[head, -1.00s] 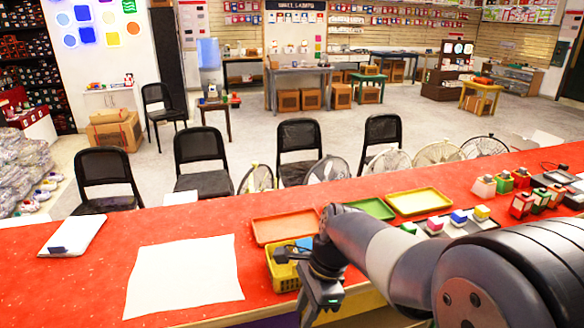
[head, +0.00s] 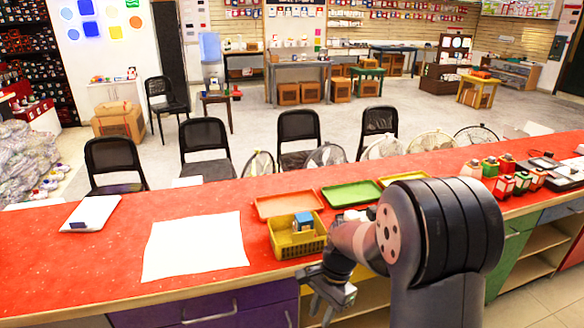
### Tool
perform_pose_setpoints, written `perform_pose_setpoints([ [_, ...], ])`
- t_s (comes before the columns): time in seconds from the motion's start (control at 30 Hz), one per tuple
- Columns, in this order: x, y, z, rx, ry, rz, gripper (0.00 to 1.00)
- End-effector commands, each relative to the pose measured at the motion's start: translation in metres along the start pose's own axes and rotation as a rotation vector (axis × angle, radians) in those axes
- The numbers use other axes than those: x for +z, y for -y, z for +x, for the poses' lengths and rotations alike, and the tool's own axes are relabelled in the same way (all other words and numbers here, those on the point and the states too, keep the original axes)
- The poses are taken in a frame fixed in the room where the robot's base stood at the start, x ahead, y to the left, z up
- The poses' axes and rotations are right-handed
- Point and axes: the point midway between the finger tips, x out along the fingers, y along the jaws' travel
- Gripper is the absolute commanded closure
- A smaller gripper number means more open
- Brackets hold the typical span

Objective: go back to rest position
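My gripper (head: 322,296) hangs at the front edge of the red counter (head: 110,262), below and to the right of the yellow basket. Its fingers point down and nothing shows between them. They are small and partly dark, so I cannot tell how far apart they are. My arm reaches from the right of the picture and covers part of the counter behind it. The yellow basket (head: 298,243) stands on the counter, apart from my gripper, with a blue and white item (head: 302,222) inside.
Orange (head: 288,203), green (head: 351,194) and yellow (head: 402,176) trays lie behind the basket. A white sheet (head: 194,246) lies to the left. Small bottles (head: 505,186) stand at the right. Purple drawers (head: 215,305) and open shelves (head: 545,240) are under the counter. Chairs line the far side.

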Motion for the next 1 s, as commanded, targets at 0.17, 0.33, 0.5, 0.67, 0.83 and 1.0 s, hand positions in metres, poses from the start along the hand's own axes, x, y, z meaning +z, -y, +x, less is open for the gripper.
perform_pose_setpoints([
  [0.17,-0.018,-0.002,0.019,0.029,0.0,-0.089,0.74],
  [0.33,-0.029,-0.004,0.033,0.048,-0.002,-0.152,0.74],
  [0.5,-0.034,-0.006,0.039,0.056,-0.002,-0.183,0.74],
  [0.67,-0.035,-0.006,0.04,0.057,-0.002,-0.189,0.74],
  [0.83,-0.035,-0.006,0.04,0.057,-0.002,-0.188,0.74],
  [1.0,-0.035,-0.01,0.042,0.058,0.0,-0.194,0.74],
])
